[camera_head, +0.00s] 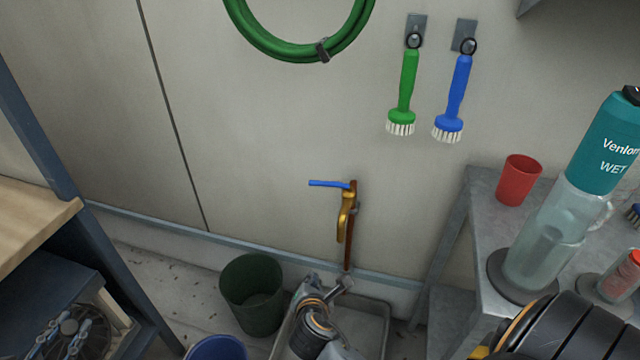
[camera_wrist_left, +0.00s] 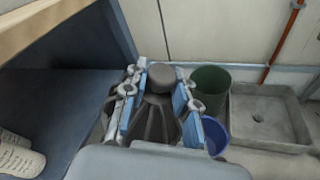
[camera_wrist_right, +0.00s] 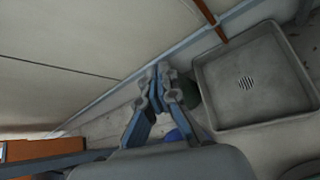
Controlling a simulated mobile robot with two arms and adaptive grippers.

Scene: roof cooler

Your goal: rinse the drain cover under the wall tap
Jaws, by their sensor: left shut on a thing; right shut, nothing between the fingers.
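A dark, ribbed dome with a round knob, which looks like the drain cover (camera_wrist_left: 157,112), is between the fingers of my left gripper (camera_wrist_left: 160,102). In the head view my left gripper (camera_head: 75,335) is low at the left, by the blue shelf unit, with the cover (camera_head: 69,327) partly hidden. The wall tap (camera_head: 346,218) is brass with a blue lever (camera_head: 328,184), on a copper-coloured pipe. A grey basin (camera_head: 376,318) lies below it; its round drain shows in the right wrist view (camera_wrist_right: 246,82). My right gripper (camera_head: 343,284) is shut and empty, over the basin's back-left area.
A dark green bucket (camera_head: 250,310) and a blue bucket (camera_head: 216,347) stand left of the basin. A shelf unit (camera_head: 90,265) is at the left. A metal table (camera_head: 482,205) with a red cup (camera_head: 518,180) and bottles is at the right. Green and blue brushes (camera_head: 404,90) hang above.

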